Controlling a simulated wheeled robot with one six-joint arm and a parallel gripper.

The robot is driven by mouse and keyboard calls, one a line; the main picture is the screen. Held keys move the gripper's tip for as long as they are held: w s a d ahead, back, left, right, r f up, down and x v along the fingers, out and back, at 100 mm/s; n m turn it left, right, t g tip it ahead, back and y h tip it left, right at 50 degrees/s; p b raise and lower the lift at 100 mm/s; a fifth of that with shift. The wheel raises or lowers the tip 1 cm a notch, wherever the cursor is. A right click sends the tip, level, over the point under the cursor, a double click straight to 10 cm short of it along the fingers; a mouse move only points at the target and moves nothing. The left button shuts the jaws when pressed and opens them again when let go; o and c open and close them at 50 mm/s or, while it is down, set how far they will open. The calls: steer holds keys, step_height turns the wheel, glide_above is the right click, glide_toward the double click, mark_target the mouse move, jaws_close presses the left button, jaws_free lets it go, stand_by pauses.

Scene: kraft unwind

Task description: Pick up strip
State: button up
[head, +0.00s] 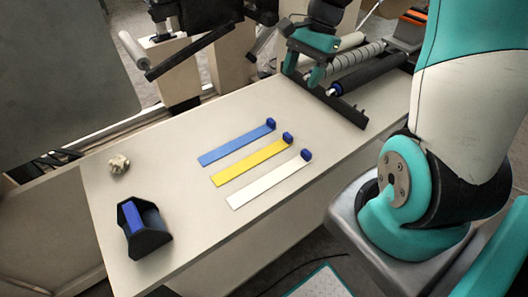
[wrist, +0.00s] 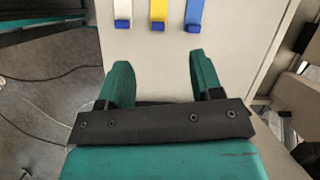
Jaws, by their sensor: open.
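Three strips lie side by side on the pale table: a blue strip (head: 232,144), a yellow strip (head: 247,164) and a white strip (head: 264,186). Each has a dark blue block at its right end. My gripper (head: 301,76) is open and empty, beyond the block ends of the strips and apart from them. In the wrist view, its two teal fingers (wrist: 157,62) stand wide apart. The block ends of the white strip (wrist: 122,10), yellow strip (wrist: 158,10) and blue strip (wrist: 195,10) show at the top edge there; the rest is cut off.
A dark holder with a blue insert (head: 143,228) stands at the table's near left. A crumpled pale ball (head: 119,164) lies at the left. Rollers (head: 368,75) and a black bar (head: 340,107) are at the table's far right end. The table (head: 180,180) between holder and strips is clear.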

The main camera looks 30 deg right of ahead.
steer(key=d+f+m, duration=0.2)
steer(key=d+m, duration=0.1)
steer(key=d, duration=0.1)
glide_above(288, 135)
steer(key=d, duration=0.2)
step_height(288, 135, down, 11)
steer(key=shift+d+r, duration=0.1)
steer(key=shift+r, duration=0.05)
steer(key=shift+x, duration=2.95)
steer(key=c, duration=0.7)
